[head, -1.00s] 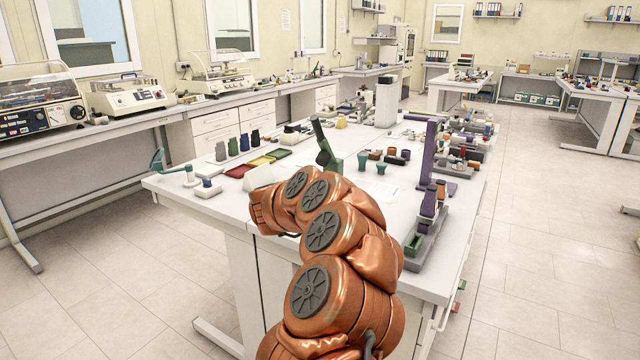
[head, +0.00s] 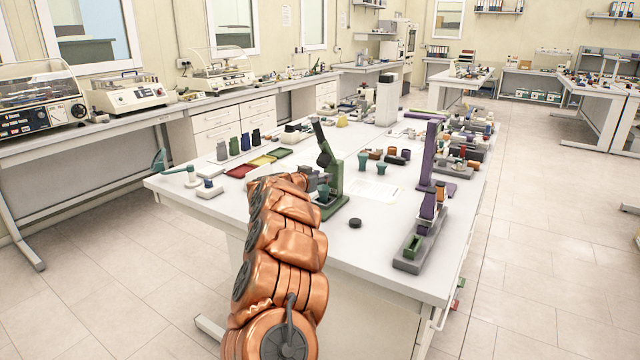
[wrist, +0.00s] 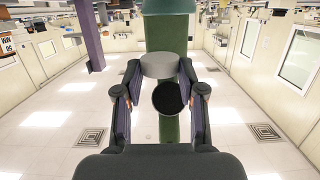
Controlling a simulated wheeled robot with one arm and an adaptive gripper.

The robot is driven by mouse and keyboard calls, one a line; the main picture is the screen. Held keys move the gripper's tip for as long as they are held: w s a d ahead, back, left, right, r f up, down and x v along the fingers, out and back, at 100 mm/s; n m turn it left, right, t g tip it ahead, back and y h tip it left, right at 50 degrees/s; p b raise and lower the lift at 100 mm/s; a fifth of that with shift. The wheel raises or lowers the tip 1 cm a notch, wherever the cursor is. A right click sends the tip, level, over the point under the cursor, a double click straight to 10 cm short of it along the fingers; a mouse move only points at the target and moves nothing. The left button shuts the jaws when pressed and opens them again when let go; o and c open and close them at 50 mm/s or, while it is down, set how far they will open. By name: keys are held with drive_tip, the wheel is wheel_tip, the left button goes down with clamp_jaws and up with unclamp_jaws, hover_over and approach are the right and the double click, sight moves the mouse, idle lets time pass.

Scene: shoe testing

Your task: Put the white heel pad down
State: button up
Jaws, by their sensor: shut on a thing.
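The white heel pad (wrist: 159,65), a pale grey-white round piece in the wrist view, sits between the fingertips of my gripper (wrist: 160,80). The gripper is shut on it. Behind the pad in the wrist view is a green upright stand (wrist: 168,128) with a dark round face. In the head view the green stand (head: 333,185) stands on the white table. My arm ends beside its left side, and the arm largely hides the gripper and pad there. I cannot tell how far the pad is from the stand.
A black puck (head: 355,222) lies on the white table (head: 300,240) right of the stand. Red, yellow and green trays (head: 262,161) lie behind. A purple stand (head: 430,160) and a grey fixture (head: 420,245) are at the right. The front table area right of my arm is mostly clear.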

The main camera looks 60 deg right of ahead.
sight(320, 190)
drive_tip(key=shift+w+d, duration=0.6)
drive_tip(key=shift+d, duration=0.05)
drive_tip(key=shift+f, duration=1.75)
drive_tip(key=shift+f, duration=0.1)
drive_tip(key=o, duration=0.8)
drive_tip(key=shift+c, duration=0.2)
